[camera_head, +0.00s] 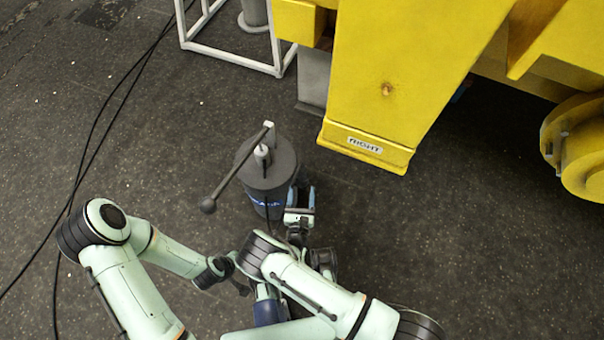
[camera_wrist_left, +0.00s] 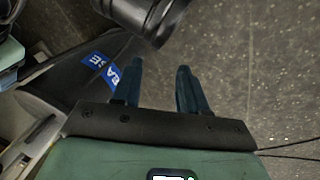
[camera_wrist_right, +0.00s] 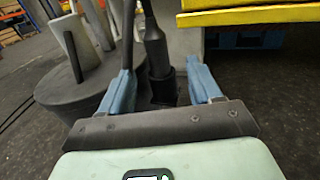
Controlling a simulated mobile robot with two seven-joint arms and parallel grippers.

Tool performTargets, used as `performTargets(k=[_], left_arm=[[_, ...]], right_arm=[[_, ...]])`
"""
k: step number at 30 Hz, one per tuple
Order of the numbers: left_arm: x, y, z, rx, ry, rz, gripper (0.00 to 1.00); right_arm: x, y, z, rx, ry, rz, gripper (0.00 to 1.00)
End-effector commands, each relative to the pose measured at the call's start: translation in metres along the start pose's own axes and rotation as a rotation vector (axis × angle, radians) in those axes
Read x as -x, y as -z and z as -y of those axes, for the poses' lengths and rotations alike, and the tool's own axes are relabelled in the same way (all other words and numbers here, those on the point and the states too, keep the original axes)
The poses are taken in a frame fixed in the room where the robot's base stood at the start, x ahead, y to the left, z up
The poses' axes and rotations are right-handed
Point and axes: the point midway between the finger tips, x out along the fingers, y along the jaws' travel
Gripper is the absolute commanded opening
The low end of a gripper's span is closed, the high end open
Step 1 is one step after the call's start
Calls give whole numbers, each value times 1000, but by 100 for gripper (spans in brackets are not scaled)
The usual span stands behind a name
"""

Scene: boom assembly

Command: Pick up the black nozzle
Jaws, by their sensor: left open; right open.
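The black nozzle (camera_wrist_right: 156,52) stands upright in a dark holder (camera_wrist_right: 163,88) beside the grey grease drum (camera_wrist_right: 80,97) in the right wrist view. My right gripper (camera_wrist_right: 168,92) is open, with one blue finger on each side of the holder and the nozzle's lower end; I cannot tell whether they touch. In the head view my right gripper (camera_head: 301,200) is at the right side of the drum (camera_head: 276,172), and the nozzle is hard to make out there. My left gripper (camera_wrist_left: 158,88) is open and empty near the drum's blue label (camera_wrist_left: 100,70) in the left wrist view.
A pump handle with a ball end (camera_head: 208,205) rises over the drum. A large yellow machine part marked RIGHT (camera_head: 385,90) stands to the right and behind. A white frame (camera_head: 232,60) is at the back. Black cables (camera_head: 110,95) lie on the floor at left.

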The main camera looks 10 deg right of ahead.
Motion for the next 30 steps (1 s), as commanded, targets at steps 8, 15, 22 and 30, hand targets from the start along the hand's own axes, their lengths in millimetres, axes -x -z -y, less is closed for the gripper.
performTargets(k=[8, 15, 22, 30], left_arm=[[-8, 10, 3, 3, 2, -28, 43], [-16, 20, 6, 5, 4, -58, 43], [-26, 17, 15, 14, 19, -47, 43], [-25, 16, 15, 14, 19, -46, 43]], right_arm=[[-30, 1, 0, -1, 3, -2, 63], [-52, -1, -3, -3, 5, -1, 63], [-81, -2, -4, 0, 6, -4, 63], [-82, -3, -4, 0, 6, -4, 44]])
